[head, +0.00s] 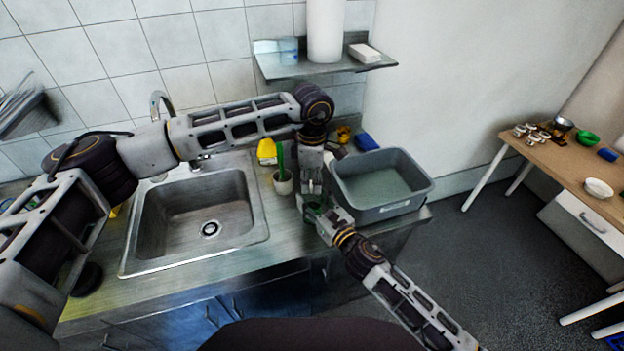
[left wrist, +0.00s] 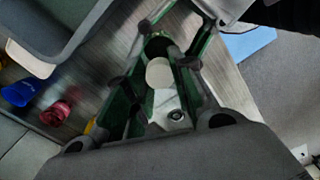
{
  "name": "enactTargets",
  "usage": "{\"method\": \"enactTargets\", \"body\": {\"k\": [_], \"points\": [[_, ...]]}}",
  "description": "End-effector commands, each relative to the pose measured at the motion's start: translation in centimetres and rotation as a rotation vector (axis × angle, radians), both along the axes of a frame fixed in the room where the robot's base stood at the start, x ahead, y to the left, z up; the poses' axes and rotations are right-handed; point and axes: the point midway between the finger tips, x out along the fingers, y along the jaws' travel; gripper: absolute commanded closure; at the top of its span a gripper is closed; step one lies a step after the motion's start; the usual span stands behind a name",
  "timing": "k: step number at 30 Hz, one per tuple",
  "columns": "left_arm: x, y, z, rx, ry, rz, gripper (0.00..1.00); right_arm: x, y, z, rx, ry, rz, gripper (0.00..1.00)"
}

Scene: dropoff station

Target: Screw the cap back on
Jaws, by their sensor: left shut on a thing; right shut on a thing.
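My left gripper (head: 312,187) points down over the counter between the sink and the grey tub. In the left wrist view its dark green fingers (left wrist: 160,85) are close around a small pale round thing (left wrist: 158,72), which looks like the cap. My right gripper (head: 318,211) reaches in from the lower right and meets the left gripper just below its fingertips. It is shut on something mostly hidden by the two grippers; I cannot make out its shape. I cannot tell whether the cap touches what the right gripper holds.
The grey tub (head: 385,212) stands close to the right of both grippers. A pale cup (head: 283,184) with a green-handled brush and a yellow item (head: 267,151) stand to the left, beside the sink (head: 150,235). A blue item (head: 367,141) lies behind the tub. A shelf (head: 290,70) hangs above.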

Motion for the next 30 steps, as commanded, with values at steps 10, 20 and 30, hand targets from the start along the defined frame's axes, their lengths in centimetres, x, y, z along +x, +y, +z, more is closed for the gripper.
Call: {"method": "enactTargets", "body": {"k": [10,20,30], "points": [[0.15,0.1,0.04,0.0,-0.003,-0.274,1.0,-0.03,0.01,0.01,0.0,0.0,0.001,1.0],[0.17,0.1,0.0,0.001,-0.003,-0.538,1.0,-0.04,0.02,0.01,0.0,0.0,0.001,1.0],[0.17,0.12,-0.01,0.001,-0.003,-0.648,0.7,-0.06,0.03,0.0,0.0,0.0,0.001,1.0]]}}
